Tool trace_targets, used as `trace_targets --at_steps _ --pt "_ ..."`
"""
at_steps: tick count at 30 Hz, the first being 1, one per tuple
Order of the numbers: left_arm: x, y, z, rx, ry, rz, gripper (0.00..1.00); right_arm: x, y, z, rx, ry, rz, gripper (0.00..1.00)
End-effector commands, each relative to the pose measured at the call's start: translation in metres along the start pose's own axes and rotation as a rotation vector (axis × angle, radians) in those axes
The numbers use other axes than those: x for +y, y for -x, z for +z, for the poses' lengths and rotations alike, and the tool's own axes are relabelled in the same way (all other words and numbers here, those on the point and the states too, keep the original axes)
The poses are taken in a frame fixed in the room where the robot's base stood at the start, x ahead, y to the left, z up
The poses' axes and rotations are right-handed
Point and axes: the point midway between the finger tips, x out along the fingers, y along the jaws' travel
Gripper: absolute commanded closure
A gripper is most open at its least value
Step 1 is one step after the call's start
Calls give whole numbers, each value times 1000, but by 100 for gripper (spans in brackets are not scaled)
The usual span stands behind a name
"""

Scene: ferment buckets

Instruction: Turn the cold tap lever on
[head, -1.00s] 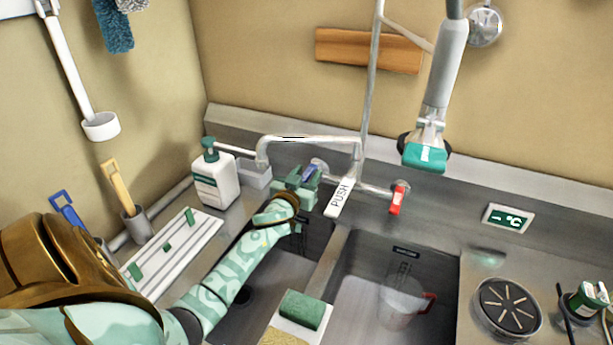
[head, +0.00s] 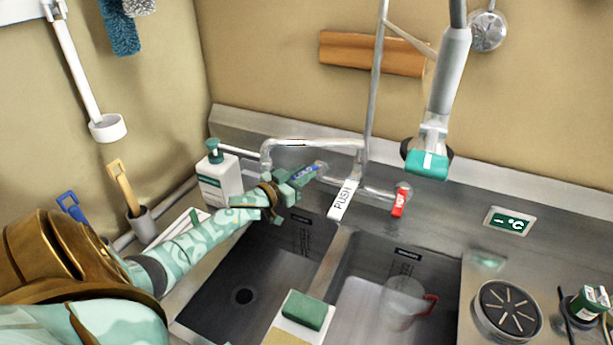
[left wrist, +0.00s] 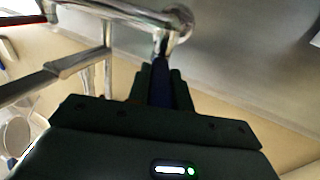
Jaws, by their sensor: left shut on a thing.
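The cold tap lever (head: 307,172) is blue and sits at the left end of the chrome tap body (head: 375,192), behind the sinks. My left gripper (head: 300,178) is shut on this lever. In the left wrist view the blue lever (left wrist: 160,88) shows between the dark fingers, below the chrome valve end. The red lever (head: 399,201) hangs down at the tap's right end. The chrome spout (head: 310,142) reaches left above my gripper. No water stream is visible. My right gripper does not show.
A white "PUSH" lever (head: 342,200) stands close right of my gripper. A soap bottle (head: 219,176) is to the left. A spray head (head: 428,160) hangs at the right. A measuring jug (head: 405,300) stands in the right sink. A green sponge (head: 306,309) lies at the front.

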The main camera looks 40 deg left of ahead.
Motion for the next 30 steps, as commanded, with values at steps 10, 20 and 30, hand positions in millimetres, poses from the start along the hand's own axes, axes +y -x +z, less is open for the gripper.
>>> trace_targets --at_steps 10,20,30 --pt "-15 -2 5 -3 -4 206 100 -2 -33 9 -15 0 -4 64" --pt "-18 -3 2 -2 -2 281 100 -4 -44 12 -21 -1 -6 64" --pt "-18 -3 1 -2 -1 284 100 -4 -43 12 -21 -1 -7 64"
